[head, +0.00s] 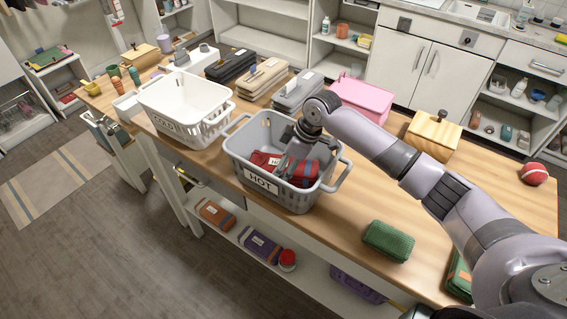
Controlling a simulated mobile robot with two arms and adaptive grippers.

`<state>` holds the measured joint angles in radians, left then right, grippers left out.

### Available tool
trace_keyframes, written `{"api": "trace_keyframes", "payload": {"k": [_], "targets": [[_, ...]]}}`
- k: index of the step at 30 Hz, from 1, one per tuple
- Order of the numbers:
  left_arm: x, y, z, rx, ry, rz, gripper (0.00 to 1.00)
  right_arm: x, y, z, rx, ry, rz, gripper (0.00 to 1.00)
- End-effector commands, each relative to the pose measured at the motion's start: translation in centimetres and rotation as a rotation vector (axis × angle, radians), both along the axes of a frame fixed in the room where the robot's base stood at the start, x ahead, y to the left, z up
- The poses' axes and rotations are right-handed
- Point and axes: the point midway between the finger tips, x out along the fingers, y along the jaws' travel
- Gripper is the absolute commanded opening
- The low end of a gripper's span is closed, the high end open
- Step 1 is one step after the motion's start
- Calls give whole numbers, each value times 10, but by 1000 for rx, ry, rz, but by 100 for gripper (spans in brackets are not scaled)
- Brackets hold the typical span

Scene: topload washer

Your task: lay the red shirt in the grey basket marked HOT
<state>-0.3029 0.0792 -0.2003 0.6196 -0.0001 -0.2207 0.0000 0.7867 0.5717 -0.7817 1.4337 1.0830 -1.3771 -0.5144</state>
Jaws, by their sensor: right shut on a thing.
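The grey basket marked HOT (262,183) stands on the wooden table near its front edge. The red shirt (306,172) is folded and lies inside the basket, low between its walls. My right gripper (285,167) reaches down into the basket from above and is shut on the red shirt. The gripper and the basket's front wall hide part of the shirt. I cannot tell whether the shirt rests on the basket floor. My left gripper is not in view.
A white basket marked COLD (184,103) stands to the left of the grey one. A pink bin (361,99) and a wooden box (433,134) stand behind. A green folded cloth (388,240) lies at the front right, and a red ball (534,174) at the far right.

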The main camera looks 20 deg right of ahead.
Motion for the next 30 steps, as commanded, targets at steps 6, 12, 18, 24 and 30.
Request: {"api": "trace_keyframes", "payload": {"k": [6,12,18,24,30], "targets": [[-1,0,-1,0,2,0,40,0,0,-2,1,0,0,23],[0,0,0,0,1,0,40,0,0,-3,0,0,-1,68],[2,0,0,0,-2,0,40,0,0,-3,0,0,-1,76],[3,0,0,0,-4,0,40,0,0,-2,0,0,-1,76],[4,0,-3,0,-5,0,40,-1,-4,11,0,-2,-1,76]]}}
